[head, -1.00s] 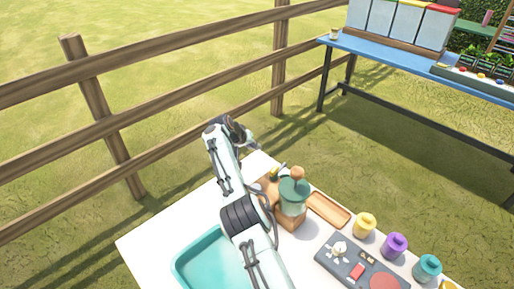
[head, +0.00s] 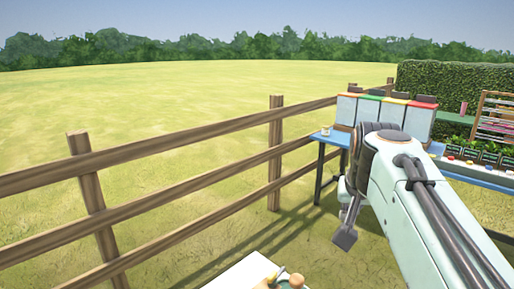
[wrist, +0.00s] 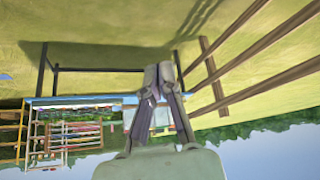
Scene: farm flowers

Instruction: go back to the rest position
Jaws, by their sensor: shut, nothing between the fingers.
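My gripper (head: 345,236) hangs in the air in the head view, in front of the fence and the blue table, with its fingers pointing down. In the wrist view my gripper (wrist: 158,72) shows its two fingers together at the tips. It is shut and holds nothing. My arm fills the right side of the head view and hides part of the blue table and what stands on it. The gripper is clear of the white table and touches nothing that I can see.
A corner of the white table (head: 240,274) shows at the bottom, with a wooden knob (head: 296,281) on it. A wooden fence (head: 190,180) runs across the left and middle. The blue table (head: 326,141) carries several bins with coloured lids. Open grass lies beyond.

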